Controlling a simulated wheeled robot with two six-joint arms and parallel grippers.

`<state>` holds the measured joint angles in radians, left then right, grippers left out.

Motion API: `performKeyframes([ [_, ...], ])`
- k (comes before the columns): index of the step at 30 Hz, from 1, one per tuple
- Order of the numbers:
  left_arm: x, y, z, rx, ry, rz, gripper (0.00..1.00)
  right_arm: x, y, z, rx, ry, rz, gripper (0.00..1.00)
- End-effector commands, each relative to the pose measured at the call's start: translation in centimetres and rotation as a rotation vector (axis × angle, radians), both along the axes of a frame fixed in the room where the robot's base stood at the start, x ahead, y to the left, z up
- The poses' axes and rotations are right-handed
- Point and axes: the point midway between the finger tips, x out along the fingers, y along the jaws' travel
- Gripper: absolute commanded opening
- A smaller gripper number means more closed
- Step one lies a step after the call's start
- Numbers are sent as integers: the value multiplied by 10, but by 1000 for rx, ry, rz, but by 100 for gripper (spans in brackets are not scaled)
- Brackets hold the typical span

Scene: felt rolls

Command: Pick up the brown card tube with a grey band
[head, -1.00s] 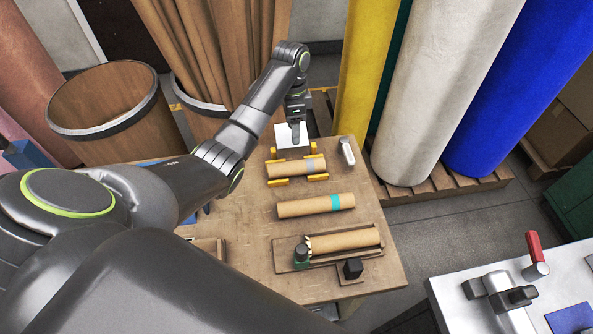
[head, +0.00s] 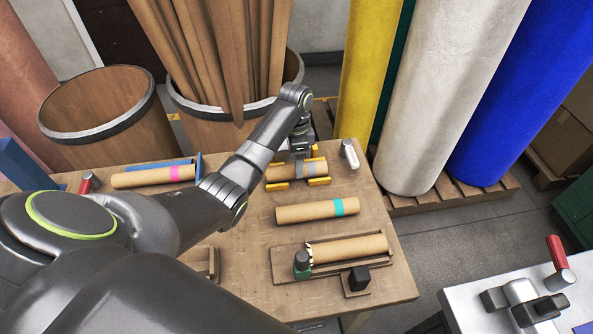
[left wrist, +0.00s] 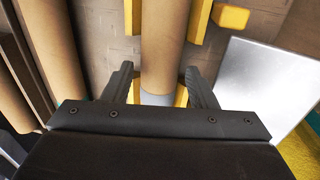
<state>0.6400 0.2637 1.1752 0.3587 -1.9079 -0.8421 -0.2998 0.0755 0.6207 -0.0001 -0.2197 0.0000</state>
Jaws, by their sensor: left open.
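The brown card tube with a grey band (head: 278,173) lies across yellow supports on the wooden table. Its plain brown length and pale grey band also show in the left wrist view (left wrist: 163,45). My left gripper (head: 300,154) is right at the tube, near the grey band. In the left wrist view my left gripper (left wrist: 159,70) is open, one dark finger on each side of the tube by the band. I cannot tell whether the fingers touch it. My right gripper is not in view.
A teal-banded tube (head: 300,212) and a tube in a wooden tray (head: 350,249) lie nearer on the table (head: 385,285). A pink-banded tube (head: 140,179) lies at left. A white-topped object (head: 349,153) stands right of the supports. Barrels and tall rolls stand behind.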

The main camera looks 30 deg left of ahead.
Motion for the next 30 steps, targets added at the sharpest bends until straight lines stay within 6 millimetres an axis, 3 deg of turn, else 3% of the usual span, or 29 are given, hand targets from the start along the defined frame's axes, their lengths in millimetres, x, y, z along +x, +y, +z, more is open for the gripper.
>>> performKeyframes([
  [6, -3, -1, -21, 1, 1, -1, 52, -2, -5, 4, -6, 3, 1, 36],
  [13, -3, -1, -22, 1, -2, -1, 51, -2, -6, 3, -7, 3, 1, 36],
  [24, -2, -1, -21, 1, -2, -1, 4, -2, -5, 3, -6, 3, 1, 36],
  [30, -2, -1, -21, 1, -2, -1, 4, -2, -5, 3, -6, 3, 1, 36],
])
